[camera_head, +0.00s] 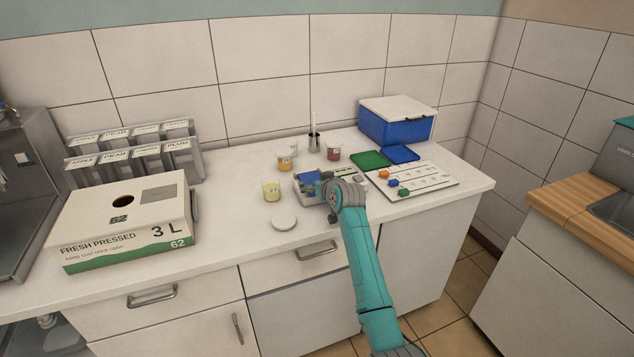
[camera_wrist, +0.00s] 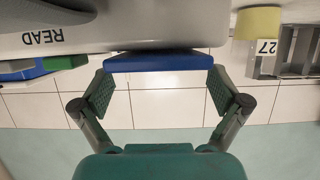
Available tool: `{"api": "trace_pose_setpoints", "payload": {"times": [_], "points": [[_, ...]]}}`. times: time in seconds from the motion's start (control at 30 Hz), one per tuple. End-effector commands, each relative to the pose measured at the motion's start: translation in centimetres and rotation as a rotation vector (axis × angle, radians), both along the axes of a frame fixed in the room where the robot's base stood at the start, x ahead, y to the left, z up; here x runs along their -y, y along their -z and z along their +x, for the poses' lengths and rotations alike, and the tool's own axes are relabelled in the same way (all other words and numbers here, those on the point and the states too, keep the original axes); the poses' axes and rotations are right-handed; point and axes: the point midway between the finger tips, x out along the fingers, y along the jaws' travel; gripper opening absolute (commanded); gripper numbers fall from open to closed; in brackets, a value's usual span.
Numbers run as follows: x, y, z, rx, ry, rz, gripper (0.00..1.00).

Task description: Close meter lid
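The meter (camera_head: 302,187) is a pale grey box on the counter, partly hidden by my arm in the head view. In the wrist view its grey body (camera_wrist: 130,28) fills the top, with "READ" upside down. A blue part (camera_wrist: 160,62), which looks like its lid, sticks out along the body's edge; blue also shows at the meter in the head view (camera_head: 309,176). My gripper (camera_wrist: 162,92) is open, with its fingers apart on either side of the blue part's width. No grip on it shows. The lid's exact angle cannot be told.
A white board (camera_head: 430,178) lies to the right, a blue box (camera_head: 385,127) behind.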

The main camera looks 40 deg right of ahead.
Motion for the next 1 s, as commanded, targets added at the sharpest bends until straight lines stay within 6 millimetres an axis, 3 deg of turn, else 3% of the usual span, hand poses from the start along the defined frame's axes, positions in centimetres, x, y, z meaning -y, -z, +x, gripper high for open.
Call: {"api": "trace_pose_setpoints", "payload": {"times": [0.43,1.0], "points": [[-0.2,-0.7,-0.8,0.006,0.001,-0.003,1.00],[-2.7,-4.1,-9.4,0.005,0.001,-0.002,1.00]]}}
